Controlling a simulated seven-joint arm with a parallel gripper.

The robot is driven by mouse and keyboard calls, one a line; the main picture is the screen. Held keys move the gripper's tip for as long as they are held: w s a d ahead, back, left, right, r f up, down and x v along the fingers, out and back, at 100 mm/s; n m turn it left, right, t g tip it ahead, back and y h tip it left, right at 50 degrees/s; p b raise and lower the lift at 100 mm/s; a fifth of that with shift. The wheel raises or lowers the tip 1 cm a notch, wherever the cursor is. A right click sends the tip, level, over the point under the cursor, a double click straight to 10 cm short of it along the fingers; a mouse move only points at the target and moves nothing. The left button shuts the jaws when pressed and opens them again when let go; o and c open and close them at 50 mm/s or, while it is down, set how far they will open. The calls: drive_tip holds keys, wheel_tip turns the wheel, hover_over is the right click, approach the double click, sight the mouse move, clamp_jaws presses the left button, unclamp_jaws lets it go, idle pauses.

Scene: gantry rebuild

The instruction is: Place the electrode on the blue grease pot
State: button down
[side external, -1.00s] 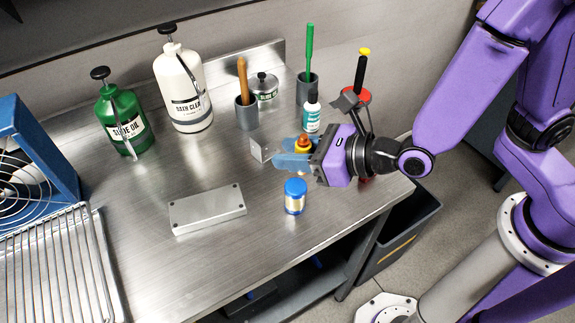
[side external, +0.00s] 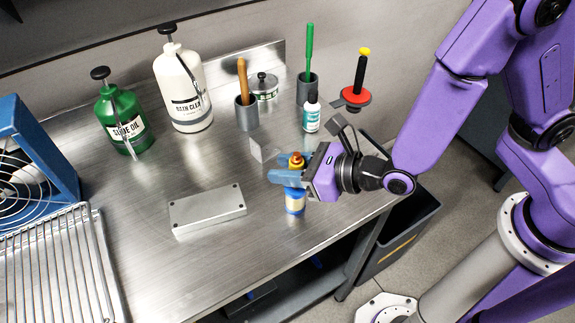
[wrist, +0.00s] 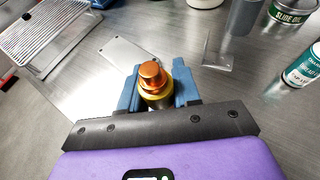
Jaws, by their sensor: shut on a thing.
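The electrode (side external: 297,160), copper-orange on top with a yellow ring below, stands upright between the blue fingers of my gripper (side external: 291,174). In the wrist view the electrode (wrist: 152,78) sits between the two fingers of my gripper (wrist: 156,92), which is shut on it. The blue grease pot (side external: 295,205), a small jar with a pale label and a blue base band, stands on the bench directly below the fingers in the side view. Its lid is mostly hidden by the fingers. I cannot tell whether the electrode touches the lid. The wrist view does not show the pot.
A grey metal box (side external: 207,209) lies left of the pot. A red-based tool with a yellow-tipped handle (side external: 356,96) stands at the back right. The front bench strip is clear.

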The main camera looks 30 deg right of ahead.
drive_tip(key=c, duration=0.8)
unclamp_jaws()
drive_tip(key=shift+r, duration=0.15)
drive_tip(key=v, duration=1.2)
drive_tip(key=shift+d, duration=0.1)
